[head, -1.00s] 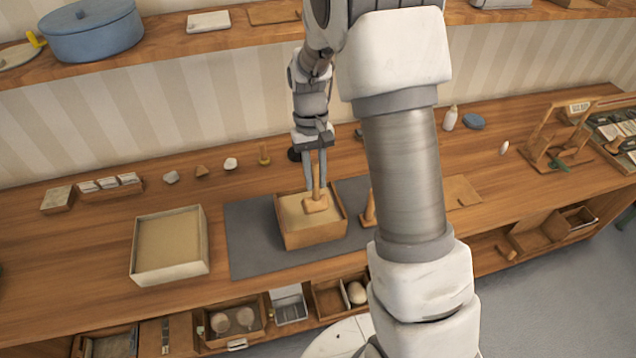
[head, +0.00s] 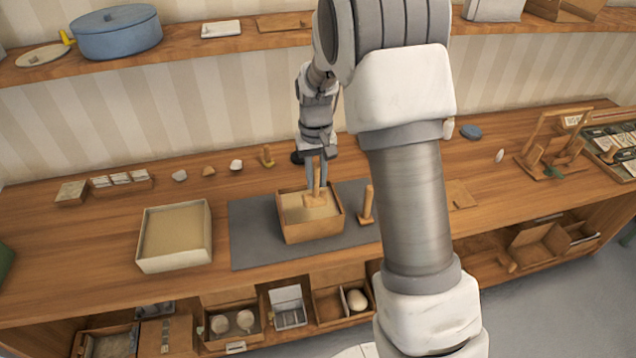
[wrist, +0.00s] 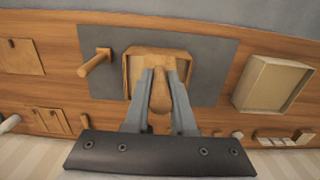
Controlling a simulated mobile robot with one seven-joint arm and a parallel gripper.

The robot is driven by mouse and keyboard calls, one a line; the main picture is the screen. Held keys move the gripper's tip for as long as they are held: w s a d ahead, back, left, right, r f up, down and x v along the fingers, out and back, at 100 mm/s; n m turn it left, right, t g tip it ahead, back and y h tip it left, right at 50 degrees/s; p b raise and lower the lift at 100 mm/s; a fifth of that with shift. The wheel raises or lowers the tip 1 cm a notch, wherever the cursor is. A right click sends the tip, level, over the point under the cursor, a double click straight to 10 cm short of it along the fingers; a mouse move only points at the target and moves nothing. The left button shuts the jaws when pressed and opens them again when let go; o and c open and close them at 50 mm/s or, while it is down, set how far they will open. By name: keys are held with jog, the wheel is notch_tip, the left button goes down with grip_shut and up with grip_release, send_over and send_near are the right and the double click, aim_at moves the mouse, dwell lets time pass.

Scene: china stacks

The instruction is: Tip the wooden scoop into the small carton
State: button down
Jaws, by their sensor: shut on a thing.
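My gripper (head: 317,181) is shut on the handle of a wooden tool (head: 314,201). The tool has an upright handle and a broad, flat-looking wooden head; I cannot tell whether it is the scoop or whether it holds anything. Its head is over or in a small brown open box (head: 312,231) with a pale fill level; whether it touches the fill is unclear. In the wrist view the tool (wrist: 158,54) stands between the fingers (wrist: 161,78), inside the outline of the brown box (wrist: 128,72). A larger pale open carton (head: 174,262) with a tan inside stands to the left.
The brown box stands on a grey mat (head: 250,245). A second upright wooden tool (head: 366,206) stands just right of it. Small stones (head: 236,165) and a wooden peg (head: 266,156) line the back. The bench between carton and mat is narrow.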

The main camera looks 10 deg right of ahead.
jog(key=shift+s+f+b, duration=0.1)
jog(key=shift+f+b, duration=0.05)
jog(key=shift+b, duration=0.15)
jog(key=f+t+b, duration=0.1)
jog(key=b, duration=0.2)
jog(key=shift+s, duration=0.35)
jog(key=s+f+t+b, duration=0.5)
jog(key=s+t+b, duration=0.2)
jog(key=b, duration=1.6)
jog(key=shift+s+t+b, duration=0.25)
jog(key=shift+t+b, duration=0.05)
jog(key=shift+t, duration=0.3)
